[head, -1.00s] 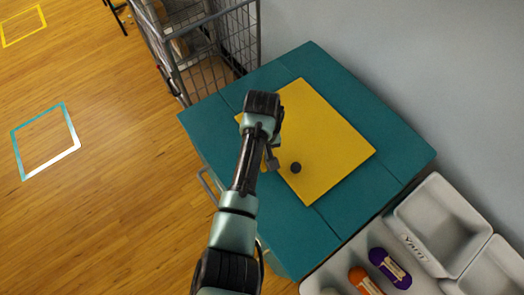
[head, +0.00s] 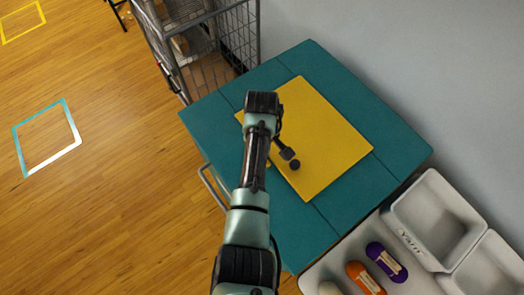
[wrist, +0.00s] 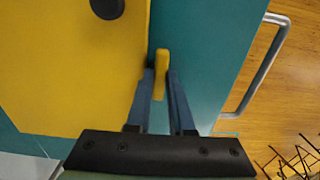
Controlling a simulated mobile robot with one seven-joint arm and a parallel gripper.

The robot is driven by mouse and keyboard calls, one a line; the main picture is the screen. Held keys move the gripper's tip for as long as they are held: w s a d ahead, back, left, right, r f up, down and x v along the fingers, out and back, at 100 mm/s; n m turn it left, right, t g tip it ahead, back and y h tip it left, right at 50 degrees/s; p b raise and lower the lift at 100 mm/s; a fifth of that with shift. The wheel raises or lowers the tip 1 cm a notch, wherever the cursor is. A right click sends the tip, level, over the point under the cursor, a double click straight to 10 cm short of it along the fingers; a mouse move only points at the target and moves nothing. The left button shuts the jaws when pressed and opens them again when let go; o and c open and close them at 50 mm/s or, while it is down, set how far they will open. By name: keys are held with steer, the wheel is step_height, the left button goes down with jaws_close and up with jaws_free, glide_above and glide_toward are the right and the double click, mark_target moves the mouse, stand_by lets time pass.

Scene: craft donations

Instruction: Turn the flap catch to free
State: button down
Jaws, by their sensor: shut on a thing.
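The yellow flap (head: 335,140) lies flat on the teal box top, with a dark round knob (head: 295,165) on it. The flap (wrist: 70,70) and knob (wrist: 107,6) also show in the wrist view. There the small yellow catch (wrist: 162,62) stands between my gripper's (wrist: 160,78) fingers, which are shut on it. The catch runs about parallel to the flap's edge and appears to lie over the teal strip beside it.
The teal box (head: 370,120) has a metal handle (head: 212,188) on its left side. A wire cart (head: 225,50) stands behind it. A white tray (head: 435,215) with yarn skeins is at the lower right, and a wall is to the right.

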steer(key=shift+w+r, duration=0.1)
steer(key=shift+w, duration=0.05)
steer(key=c, duration=0.8)
jaws_free()
step_height(320, 180, up, 13)
steer(key=b, duration=0.1)
steer(key=shift+b, duration=0.35)
